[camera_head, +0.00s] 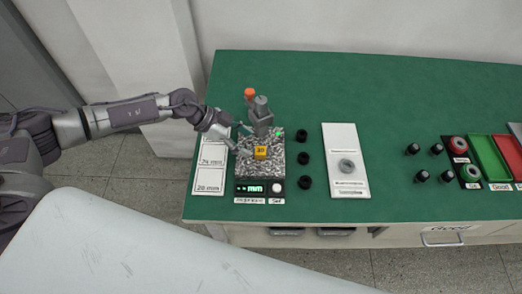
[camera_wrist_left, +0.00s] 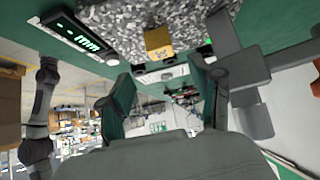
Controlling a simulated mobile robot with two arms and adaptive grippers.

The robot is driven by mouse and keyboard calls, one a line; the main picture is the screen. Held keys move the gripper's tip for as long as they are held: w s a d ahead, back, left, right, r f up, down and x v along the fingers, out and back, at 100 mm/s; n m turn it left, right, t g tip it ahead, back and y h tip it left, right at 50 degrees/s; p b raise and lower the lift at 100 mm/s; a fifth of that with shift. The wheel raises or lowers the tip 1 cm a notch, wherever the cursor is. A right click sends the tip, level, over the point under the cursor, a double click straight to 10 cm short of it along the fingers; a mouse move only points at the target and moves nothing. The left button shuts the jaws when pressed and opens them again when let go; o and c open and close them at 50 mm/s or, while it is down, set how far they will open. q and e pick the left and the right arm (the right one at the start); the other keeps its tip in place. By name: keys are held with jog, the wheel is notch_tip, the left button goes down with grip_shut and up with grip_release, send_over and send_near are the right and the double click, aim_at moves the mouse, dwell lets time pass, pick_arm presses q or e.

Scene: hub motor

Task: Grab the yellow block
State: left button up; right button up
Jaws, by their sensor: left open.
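The yellow block (camera_head: 260,152) sits on the speckled grey slab (camera_head: 255,170) of a measuring stand on the green table. It has dark marking on its top in the head view. In the left wrist view the block (camera_wrist_left: 158,42) appears at the top centre, ahead of the fingers and apart from them. My left gripper (camera_head: 240,138) is at the left edge of the slab, to the left of the block. Its two fingers (camera_wrist_left: 160,95) are spread and empty. My right gripper is not in view.
A grey upright post (camera_head: 261,115) with an orange knob (camera_head: 249,92) rises behind the block. A digital display (camera_head: 254,188) is at the slab's front. Several black cylinders (camera_head: 304,158) and a white board with a ring (camera_head: 340,180) lie right. Green (camera_head: 488,155) and red trays stand far right.

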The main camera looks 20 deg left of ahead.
aim_at(260, 150)
pick_arm(q)
jog(key=x, duration=0.7)
jog(key=shift+w+a+f+p, duration=0.15)
jog(key=shift+f+p, duration=0.1)
jog(key=shift+p, duration=0.1)
jog(key=shift+r, duration=0.1)
grip_shut()
